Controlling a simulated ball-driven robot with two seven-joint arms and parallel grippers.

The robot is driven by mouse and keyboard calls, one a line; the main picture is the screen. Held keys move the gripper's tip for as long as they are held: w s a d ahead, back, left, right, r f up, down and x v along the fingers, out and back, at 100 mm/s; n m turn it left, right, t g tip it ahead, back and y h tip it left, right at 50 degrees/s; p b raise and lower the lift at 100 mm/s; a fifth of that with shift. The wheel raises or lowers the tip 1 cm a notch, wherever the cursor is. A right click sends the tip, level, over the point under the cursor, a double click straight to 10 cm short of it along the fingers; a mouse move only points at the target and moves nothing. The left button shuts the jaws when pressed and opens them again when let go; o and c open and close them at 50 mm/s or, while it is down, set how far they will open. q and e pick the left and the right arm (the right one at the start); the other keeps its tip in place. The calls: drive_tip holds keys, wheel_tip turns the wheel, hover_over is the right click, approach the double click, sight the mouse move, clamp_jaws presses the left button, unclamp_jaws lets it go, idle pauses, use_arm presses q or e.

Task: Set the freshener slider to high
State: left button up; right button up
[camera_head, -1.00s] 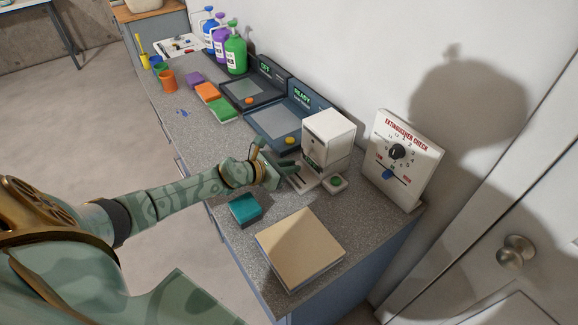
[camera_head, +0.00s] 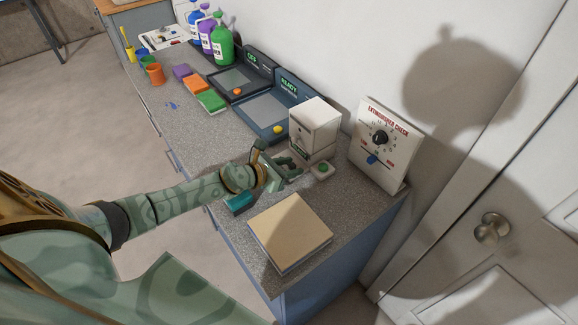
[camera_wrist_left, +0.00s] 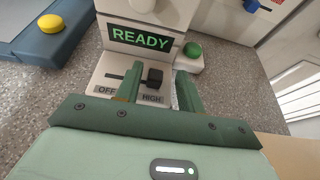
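The freshener (camera_head: 315,122) is a white box on the counter with a green READY display (camera_wrist_left: 141,38). Its slider has a black knob (camera_wrist_left: 154,77) in a slot between the labels OFF and HIGH; the knob stands at the HIGH end, on the right in the left wrist view. My left gripper (camera_head: 291,167) is in front of the freshener, low over its base. In the left wrist view its two green fingers (camera_wrist_left: 158,82) are apart, one on either side of the knob. Whether a finger touches the knob I cannot tell. My right gripper is not in view.
A green button (camera_head: 322,168) sits beside the freshener. A white dial panel (camera_head: 393,150) with a blue slider leans at the wall. A tan box (camera_head: 290,232) and a teal block (camera_head: 238,204) lie near the front. Two dark panels, sponges, cups and bottles stand farther back.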

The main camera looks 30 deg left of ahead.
use_arm(q)
wheel_tip(320, 180, up, 3)
drive_tip(key=p, duration=0.2)
drive_tip(key=shift+r+p, duration=0.15)
drive_tip(key=shift+p, duration=0.2)
drive_tip(key=s+d+r+p, duration=0.7)
drive_tip(key=s+r+p, duration=0.2)
drive_tip(key=s+p, duration=0.3)
drive_tip(key=shift+s+r+p, duration=0.15)
drive_tip(key=shift+r+p, duration=0.15)
drive_tip(key=shift+p, duration=0.05)
